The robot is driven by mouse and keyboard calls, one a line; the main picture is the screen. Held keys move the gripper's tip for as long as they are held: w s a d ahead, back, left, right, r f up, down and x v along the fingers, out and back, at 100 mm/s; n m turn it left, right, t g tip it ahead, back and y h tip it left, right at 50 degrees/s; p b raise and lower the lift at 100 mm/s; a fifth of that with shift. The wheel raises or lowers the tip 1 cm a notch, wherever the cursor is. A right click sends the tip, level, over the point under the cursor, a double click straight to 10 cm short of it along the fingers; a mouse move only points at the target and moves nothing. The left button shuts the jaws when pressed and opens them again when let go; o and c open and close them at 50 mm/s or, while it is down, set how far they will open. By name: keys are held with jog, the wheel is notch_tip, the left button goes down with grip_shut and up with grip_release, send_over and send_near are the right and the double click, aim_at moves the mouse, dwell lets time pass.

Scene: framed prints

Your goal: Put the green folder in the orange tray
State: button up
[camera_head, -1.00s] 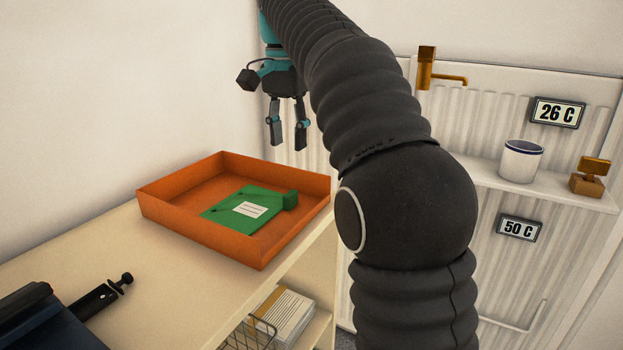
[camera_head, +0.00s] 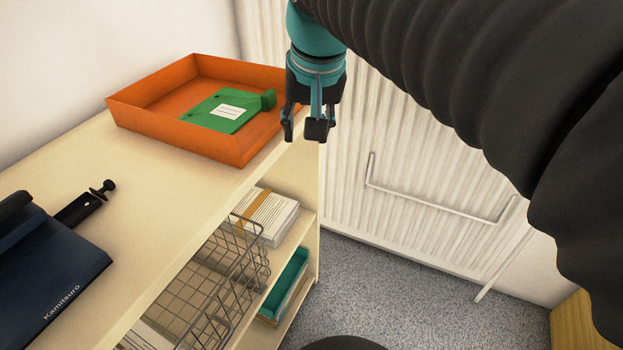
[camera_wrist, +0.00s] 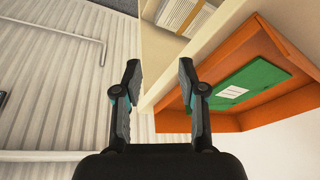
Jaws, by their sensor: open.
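The green folder (camera_head: 229,110) with a white label lies flat inside the orange tray (camera_head: 180,133), on its floor. A green block-like tab stands up at the folder's right end. The tray rests on top of the pale shelf unit. My gripper (camera_head: 308,132) is open and empty, beside the tray's right end, apart from the folder. In the wrist view the gripper (camera_wrist: 160,85) shows both fingers spread with nothing between them. There the folder (camera_wrist: 248,82) lies in the tray (camera_wrist: 281,111) to the right of the fingers.
A dark blue device (camera_head: 52,270) marked Kamitsuro sits on the left of the shelf top (camera_head: 165,190). Below are a wire basket (camera_head: 215,285), a paper stack (camera_head: 265,215) and a teal item (camera_head: 285,280). A ribbed white panel with a rail (camera_head: 440,208) stands behind.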

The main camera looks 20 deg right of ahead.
jog(key=s+f+n+t, duration=0.1)
jog(key=s+f+n, duration=0.2)
jog(key=s+f, duration=0.6)
notch_tip(320, 180, down, 4)
jog(key=shift+s+d+r+t, duration=0.1)
jog(key=shift+s+d+t, duration=0.25)
jog(key=shift+d+t, duration=0.05)
jog(key=shift+a, duration=0.1)
